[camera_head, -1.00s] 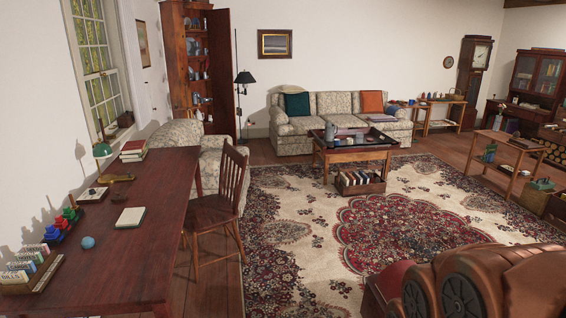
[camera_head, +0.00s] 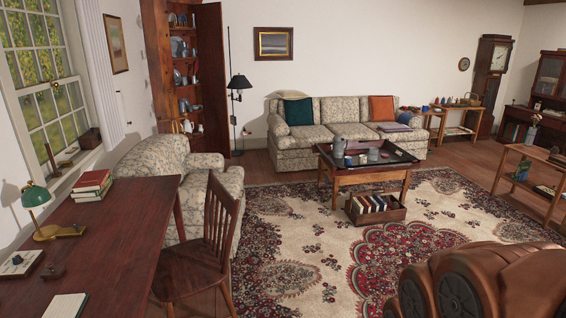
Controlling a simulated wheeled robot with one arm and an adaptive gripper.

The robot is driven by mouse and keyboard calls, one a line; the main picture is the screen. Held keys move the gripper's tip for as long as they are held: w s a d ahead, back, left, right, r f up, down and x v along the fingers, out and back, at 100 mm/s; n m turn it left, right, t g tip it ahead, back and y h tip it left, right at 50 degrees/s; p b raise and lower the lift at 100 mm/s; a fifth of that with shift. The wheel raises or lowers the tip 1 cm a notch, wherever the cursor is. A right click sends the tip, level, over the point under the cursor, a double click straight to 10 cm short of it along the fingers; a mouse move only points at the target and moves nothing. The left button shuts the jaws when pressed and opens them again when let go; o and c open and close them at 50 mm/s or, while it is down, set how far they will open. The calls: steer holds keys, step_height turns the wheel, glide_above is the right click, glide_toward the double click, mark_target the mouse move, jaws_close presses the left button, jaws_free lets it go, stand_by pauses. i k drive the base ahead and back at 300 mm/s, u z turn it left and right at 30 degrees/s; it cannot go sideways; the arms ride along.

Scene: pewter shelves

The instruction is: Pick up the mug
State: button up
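Several small grey vessels stand in the dark tray (camera_head: 401,159) on the coffee table. A tall grey pitcher (camera_head: 338,147) is at the tray's left side. A small mug-like vessel (camera_head: 348,161) stands just in front of it, and a short grey cup or pot (camera_head: 373,155) is to its right. They are too small to tell for sure which is the mug. More grey ware sits on the shelves of the tall open cupboard (camera_head: 209,80). My gripper is not in view.
The wooden chair (camera_head: 215,235) and desk (camera_head: 120,225) fill the lower left, with the patterned armchair (camera_head: 150,160) behind. A box of books (camera_head: 375,210) sits before the coffee table. The carpet (camera_head: 300,235) in the middle is open floor. The sofa (camera_head: 340,110) stands behind the table.

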mark_target(348, 160)
steer(key=i, duration=2.85)
steer(key=z, duration=0.65)
steer(key=i, duration=3.5)
steer(key=u, duration=1.1)
